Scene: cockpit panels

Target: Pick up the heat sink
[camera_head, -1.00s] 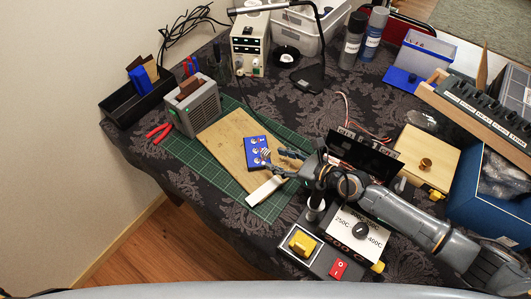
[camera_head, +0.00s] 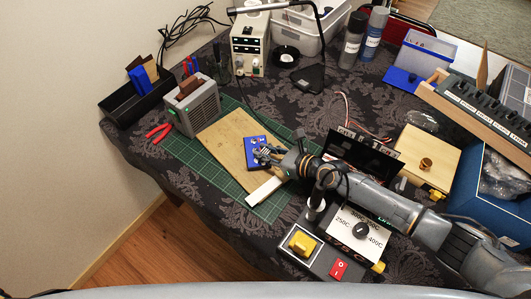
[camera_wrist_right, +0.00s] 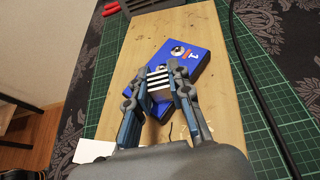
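The heat sink (camera_wrist_right: 160,84) is a small silver block with dark fins, at the blue circuit board (camera_wrist_right: 180,62) in the right wrist view. My right gripper (camera_wrist_right: 160,80) has one finger on each side of it, and the fingers appear to press on its sides. In the head view the right gripper (camera_head: 264,156) reaches in from the right over the blue board (camera_head: 252,150), and its fingers largely hide the heat sink. I cannot tell any gap between heat sink and board. My left gripper is not in view.
The board lies on a wooden plank (camera_head: 226,138) on a green cutting mat (camera_head: 197,158). A white strip (camera_head: 264,190) lies beside it. The soldering station (camera_head: 350,236) and a black panel (camera_head: 362,155) are near my right arm.

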